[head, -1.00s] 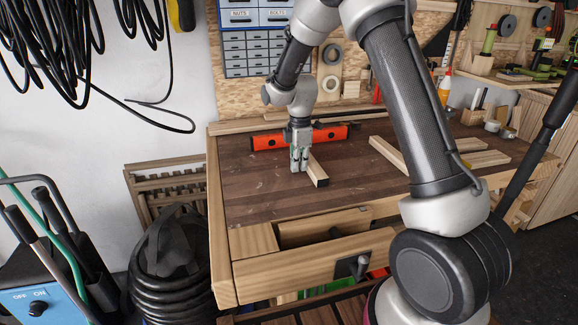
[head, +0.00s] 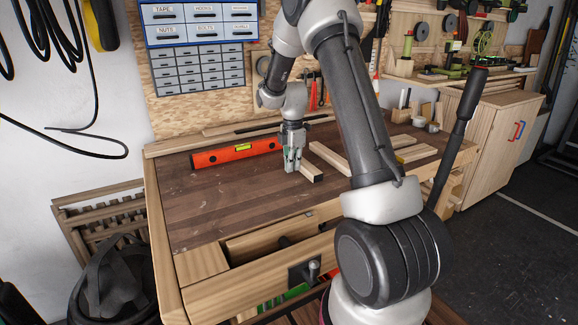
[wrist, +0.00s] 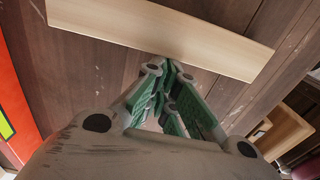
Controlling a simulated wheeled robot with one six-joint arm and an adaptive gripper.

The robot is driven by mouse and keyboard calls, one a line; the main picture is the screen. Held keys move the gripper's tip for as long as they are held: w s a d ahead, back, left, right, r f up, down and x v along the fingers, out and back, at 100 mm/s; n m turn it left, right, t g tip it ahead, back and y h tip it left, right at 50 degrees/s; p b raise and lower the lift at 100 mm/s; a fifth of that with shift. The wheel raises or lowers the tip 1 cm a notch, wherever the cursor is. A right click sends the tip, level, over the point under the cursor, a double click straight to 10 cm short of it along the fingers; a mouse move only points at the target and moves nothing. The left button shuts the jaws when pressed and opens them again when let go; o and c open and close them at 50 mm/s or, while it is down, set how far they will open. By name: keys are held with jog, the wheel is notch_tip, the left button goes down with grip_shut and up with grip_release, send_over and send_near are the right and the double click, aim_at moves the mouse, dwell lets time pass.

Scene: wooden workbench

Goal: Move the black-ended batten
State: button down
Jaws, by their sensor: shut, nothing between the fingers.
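The black-ended batten (head: 309,170) is a short pale wooden strip lying flat on the dark bench top, its black end toward the front. My gripper (head: 291,167) points down at the bench just left of the batten. Its fingers are shut and empty. In the wrist view a pale batten (wrist: 160,32) crosses the top of the picture, and my fingertips (wrist: 168,66) are at its near long edge, beside it rather than around it. Whether they touch it I cannot tell. The black end does not show in the wrist view.
A red-orange spirit level (head: 225,155) lies behind and left of my gripper. Another pale batten (head: 330,157) lies just behind and right of the black-ended one, with further wood (head: 415,153) beyond my arm. A drawer (head: 260,275) stands open in front.

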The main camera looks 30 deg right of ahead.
aim_at(281, 176)
jog(key=shift+a, duration=0.15)
jog(key=a, duration=0.4)
jog(key=shift+a, duration=0.1)
notch_tip(281, 176, up, 10)
jog(key=shift+d, duration=0.25)
